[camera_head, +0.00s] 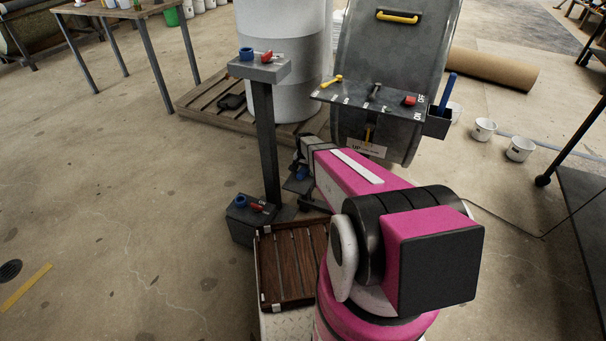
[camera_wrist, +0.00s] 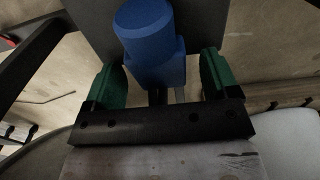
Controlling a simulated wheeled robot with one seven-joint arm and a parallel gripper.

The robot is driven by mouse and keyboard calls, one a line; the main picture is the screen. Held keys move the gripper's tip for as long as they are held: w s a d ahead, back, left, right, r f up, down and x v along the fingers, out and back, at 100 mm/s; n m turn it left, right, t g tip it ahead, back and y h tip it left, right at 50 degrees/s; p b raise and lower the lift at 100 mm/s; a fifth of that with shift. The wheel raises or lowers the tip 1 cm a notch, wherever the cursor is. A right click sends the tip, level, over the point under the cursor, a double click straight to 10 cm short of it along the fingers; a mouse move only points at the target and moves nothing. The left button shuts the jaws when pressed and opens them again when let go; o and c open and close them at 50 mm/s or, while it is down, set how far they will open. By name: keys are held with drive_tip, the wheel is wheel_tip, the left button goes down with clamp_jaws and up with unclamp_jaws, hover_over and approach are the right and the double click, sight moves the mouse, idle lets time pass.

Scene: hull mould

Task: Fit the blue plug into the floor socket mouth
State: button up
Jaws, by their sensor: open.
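The blue plug (camera_wrist: 150,35) is a blue cylinder on a squarer blue block, between the green fingers of my gripper (camera_wrist: 162,78) in the wrist view. The fingers are open, with a gap visible on each side of the plug. In the head view a small piece of blue plug (camera_head: 302,173) shows at the end of my arm, over a grey plate beside the post; most is hidden by my arm. The floor socket (camera_head: 240,201) is a blue ring on a low dark box at the post's foot, left of my gripper, beside a red lever (camera_head: 258,208).
A dark post (camera_head: 264,130) carries a second blue ring (camera_head: 246,54) and red lever on top. A grey panel (camera_head: 370,100) with a shelf of small levers stands to the right. A slatted wooden tray (camera_head: 292,262) lies nearer.

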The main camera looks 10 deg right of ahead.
drive_tip(key=c, duration=1)
drive_tip(key=shift+c, duration=0.2)
drive_tip(key=shift+r, duration=0.15)
